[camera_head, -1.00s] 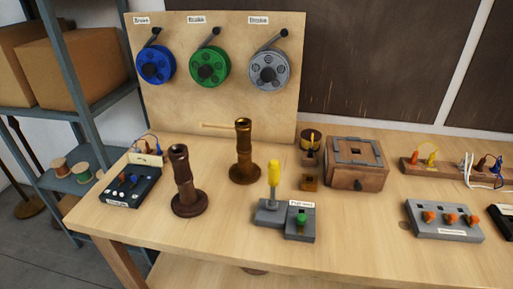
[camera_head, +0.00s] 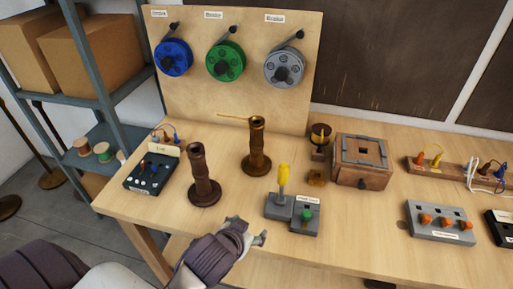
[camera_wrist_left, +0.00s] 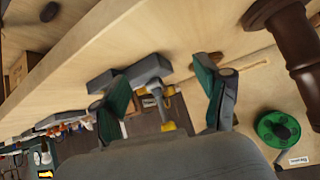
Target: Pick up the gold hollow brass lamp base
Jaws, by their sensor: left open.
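The gold hollow brass lamp base (camera_head: 257,146) stands upright on the table near the pegboard, a brown-gold column with an open top and round foot. A similar, darker column (camera_head: 203,176) stands nearer, to its left. My left gripper (camera_head: 252,231) is open and empty at the table's front edge, in front of both columns and apart from them. In the left wrist view its two green-padded fingers (camera_wrist_left: 160,78) are spread, and a dark brown column (camera_wrist_left: 297,40) shows at upper right; I cannot tell which one it is. My right gripper is not in view.
A grey block with a yellow-handled tool (camera_head: 283,180) stands just beyond my left gripper. A wooden box (camera_head: 362,162) is further right. A switch box (camera_head: 151,173) is at the left. The board with reels (camera_head: 225,60) closes the back.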

